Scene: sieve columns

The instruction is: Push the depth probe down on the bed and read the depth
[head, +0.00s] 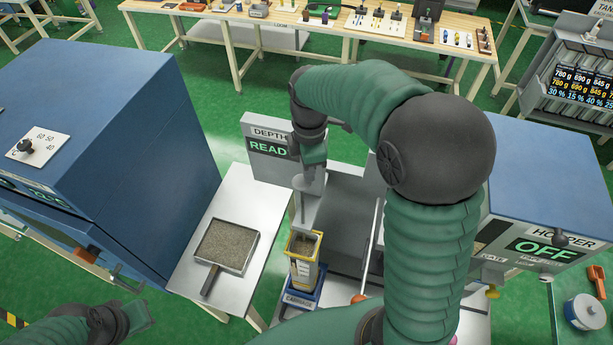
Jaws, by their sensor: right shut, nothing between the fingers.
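The depth station has a grey panel (268,146) lettered "DEPTH" and "READ" in green, partly hidden by my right arm. Below my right gripper a grey upright probe part (306,212) stands over a yellow-rimmed column (301,274). Grainy brown bed material shows inside the column's top. The column sits in a blue carriage (300,301) lettered "CARRIAGE". My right gripper (313,180) is shut and empty at the top of the probe; whether it touches is unclear. My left gripper (140,315) is low at the left, away from the station; its jaw opening is unclear.
A square pan (257,239) of grainy material, with a dark handle, lies on the white table left of the column. A large blue cabinet (110,120) stands left. A hopper (550,236) with an "OFF" display stands right. My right arm hides much between.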

